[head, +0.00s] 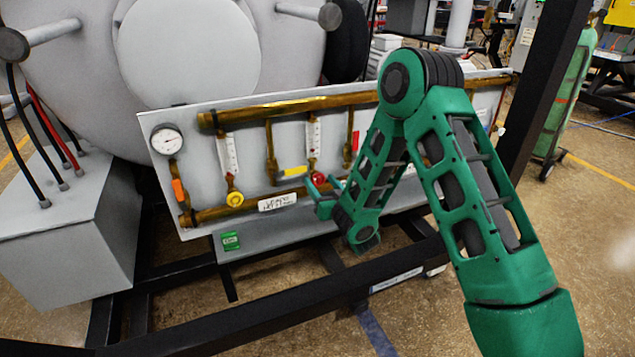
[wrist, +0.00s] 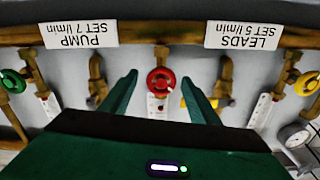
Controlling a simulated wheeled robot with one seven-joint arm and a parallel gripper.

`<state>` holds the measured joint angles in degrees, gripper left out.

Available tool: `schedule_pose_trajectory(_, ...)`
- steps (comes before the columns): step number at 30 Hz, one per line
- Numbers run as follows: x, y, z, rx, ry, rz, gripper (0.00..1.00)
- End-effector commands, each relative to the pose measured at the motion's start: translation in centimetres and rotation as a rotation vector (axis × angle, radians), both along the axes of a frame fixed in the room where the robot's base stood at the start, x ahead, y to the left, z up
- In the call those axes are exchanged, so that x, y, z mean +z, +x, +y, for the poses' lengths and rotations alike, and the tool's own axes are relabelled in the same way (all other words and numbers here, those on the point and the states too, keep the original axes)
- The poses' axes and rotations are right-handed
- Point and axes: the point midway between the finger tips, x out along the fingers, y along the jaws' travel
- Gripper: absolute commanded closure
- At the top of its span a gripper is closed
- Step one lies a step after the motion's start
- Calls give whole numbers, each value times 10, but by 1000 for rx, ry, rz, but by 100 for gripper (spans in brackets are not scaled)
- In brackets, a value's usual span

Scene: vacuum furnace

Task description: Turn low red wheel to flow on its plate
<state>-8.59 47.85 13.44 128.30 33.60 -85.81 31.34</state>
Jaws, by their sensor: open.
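The red wheel (wrist: 161,80) sits in the middle of the wrist view, which shows the panel upside down. It also shows low on the panel in the head view (head: 319,178), close to my gripper. My gripper (wrist: 160,77) is open, its two green fingers on either side of the wheel with gaps. Contact is not visible. A white plate reading "LEADS SET 5 l/min" (wrist: 242,36) is to the wheel's right in the wrist view. A "PUMP SET 7 l/min" plate (wrist: 81,35) is to its left. A white flow tube (head: 313,140) stands above the wheel; its reading is too small to tell.
A yellow wheel (head: 235,199) is left of the red one, and a green wheel (wrist: 14,81) shows at the wrist view's left edge. Brass pipes (head: 300,105) cross the panel. A round gauge (head: 167,140) is at its left end. A black frame rail (head: 290,305) runs in front.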

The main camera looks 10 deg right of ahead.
Motion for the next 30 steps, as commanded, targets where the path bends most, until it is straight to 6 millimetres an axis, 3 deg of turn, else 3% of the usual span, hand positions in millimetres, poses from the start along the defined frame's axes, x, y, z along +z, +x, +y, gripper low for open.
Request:
schedule_pose_trajectory(12,-1,21,6,1,-2,0,44)
schedule_pose_trajectory(25,0,24,7,0,-1,1,44)
schedule_pose_trajectory(30,0,24,7,0,-1,1,82)
